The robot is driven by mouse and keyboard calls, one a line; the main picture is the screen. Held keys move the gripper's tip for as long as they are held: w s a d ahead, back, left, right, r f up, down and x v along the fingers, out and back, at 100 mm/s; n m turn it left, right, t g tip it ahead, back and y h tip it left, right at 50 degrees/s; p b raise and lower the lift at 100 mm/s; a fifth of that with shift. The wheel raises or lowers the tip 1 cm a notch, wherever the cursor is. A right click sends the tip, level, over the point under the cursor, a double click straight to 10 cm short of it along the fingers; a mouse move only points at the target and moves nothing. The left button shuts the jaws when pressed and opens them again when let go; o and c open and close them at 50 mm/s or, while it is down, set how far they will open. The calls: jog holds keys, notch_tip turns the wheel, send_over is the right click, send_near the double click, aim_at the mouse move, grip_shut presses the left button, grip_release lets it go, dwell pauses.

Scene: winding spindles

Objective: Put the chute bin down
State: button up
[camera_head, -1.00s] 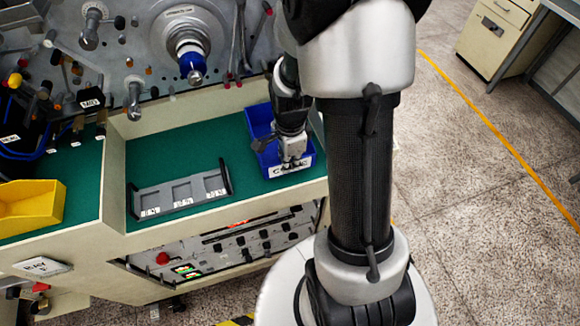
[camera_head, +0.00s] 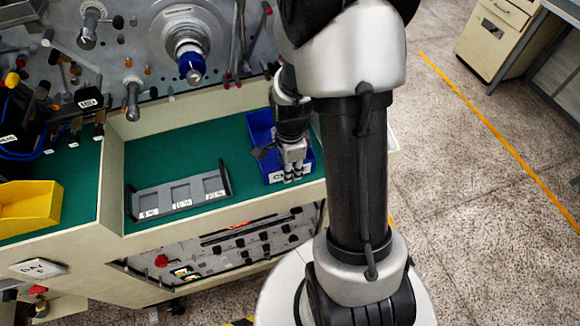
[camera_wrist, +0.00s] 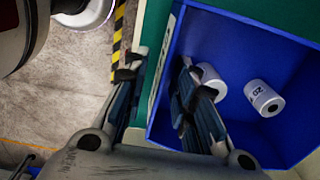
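The blue chute bin (camera_head: 259,126) sits on the green worktop near its right end, a white label on its front. Its interior (camera_wrist: 213,45) in the wrist view holds two white cylinders, one (camera_wrist: 264,98) marked 20 and one (camera_wrist: 209,82) partly behind a finger. My gripper (camera_head: 292,176) is at the bin's front wall, covering part of the label. In the wrist view my gripper (camera_wrist: 160,88) is open, with one finger inside the bin and the other outside. The wall stands between them with visible gaps.
A grey three-slot rack (camera_head: 180,193) lies left of the bin on the green worktop (camera_head: 205,150). A yellow bin (camera_head: 30,208) stands at far left beyond a cream divider (camera_head: 113,180). A winding spindle (camera_head: 190,62) juts from the machine panel behind.

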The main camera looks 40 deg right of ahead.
notch_tip(320, 180, up, 12)
jog(key=p, duration=0.4)
jog(key=s+a+r+n+t, duration=0.2)
jog(key=s+a+r+n, duration=0.4)
jog(key=r+n, duration=0.2)
jog(key=s+a+r+n+t, duration=0.2)
jog(key=s+a+r+n, duration=0.4)
jog(key=r+n, duration=0.3)
jog(key=n, duration=0.4)
jog(key=shift+s+a, duration=0.25)
jog(key=shift+s, duration=0.15)
jog(key=shift+f+b, duration=0.2)
jog(key=shift+b, duration=0.1)
